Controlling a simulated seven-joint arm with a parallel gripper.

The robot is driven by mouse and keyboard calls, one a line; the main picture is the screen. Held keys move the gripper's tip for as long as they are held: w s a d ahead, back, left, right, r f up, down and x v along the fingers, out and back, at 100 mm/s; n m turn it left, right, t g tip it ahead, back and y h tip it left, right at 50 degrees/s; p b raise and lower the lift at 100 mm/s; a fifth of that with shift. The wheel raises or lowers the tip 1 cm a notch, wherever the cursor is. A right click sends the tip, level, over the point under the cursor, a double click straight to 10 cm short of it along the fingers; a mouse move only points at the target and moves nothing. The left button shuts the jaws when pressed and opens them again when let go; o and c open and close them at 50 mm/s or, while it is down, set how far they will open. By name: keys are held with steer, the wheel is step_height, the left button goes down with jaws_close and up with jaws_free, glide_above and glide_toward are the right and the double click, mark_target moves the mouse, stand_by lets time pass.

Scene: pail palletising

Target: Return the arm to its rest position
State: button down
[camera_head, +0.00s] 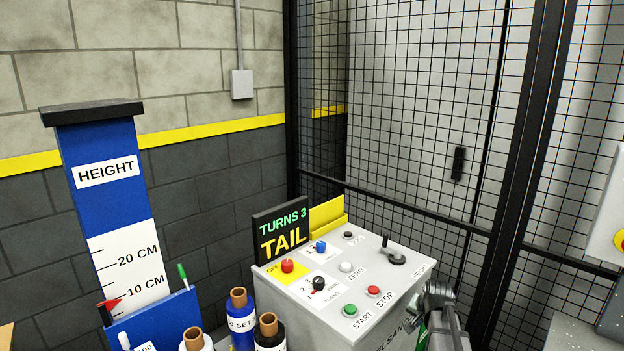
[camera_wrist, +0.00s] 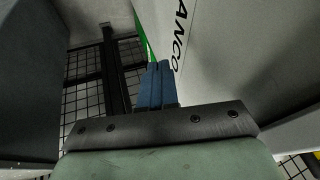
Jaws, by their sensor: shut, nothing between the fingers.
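My gripper (camera_wrist: 157,68) shows in the wrist view, its two blue fingers closed against each other with nothing between them. A pale panel with black lettering (camera_wrist: 178,36) stands just to the right of the fingers. The control box (camera_head: 335,295) stands at the lower middle of the head view. A grey mechanical part (camera_head: 438,300), perhaps of my arm, shows beside the box's right side. The fingers cannot be made out in the head view.
Black wire mesh fencing (camera_head: 420,120) rises behind the box. A blue height gauge (camera_head: 105,165) stands at left, with several rolls such as the blue one (camera_head: 241,318) beside the box. A "TURNS 3 TAIL" display (camera_head: 282,229) stands at the box's back left edge.

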steer(key=s+a+f+n+g, duration=0.1)
steer(key=s+a+f+g, duration=0.1)
steer(key=s+a+f, duration=0.4)
steer(key=s+a+f+n+g+y, duration=0.1)
steer(key=s+f+g, duration=0.1)
steer(key=s+f, duration=0.75)
steer(key=s+a+f+n+g, duration=0.15)
steer(key=s+a+f, duration=0.3)
steer(key=f, duration=0.45)
steer(key=s+a+f+n+g, duration=0.1)
steer(key=s+f+g, duration=0.1)
steer(key=s, duration=0.8)
steer(key=s+a+f+n+g, duration=0.1)
steer(key=s+f, duration=0.4)
steer(key=s, duration=0.5)
steer(key=s+a+f+n+g, duration=0.2)
steer(key=s+f+g, duration=0.1)
steer(key=s, duration=0.7)
steer(key=shift+s+a+f+h, duration=0.2)
steer(key=shift+f+h, duration=0.2)
steer(key=shift+f, duration=0.2)
steer(key=shift+w+g, duration=0.1)
steer(key=shift+g, duration=0.15)
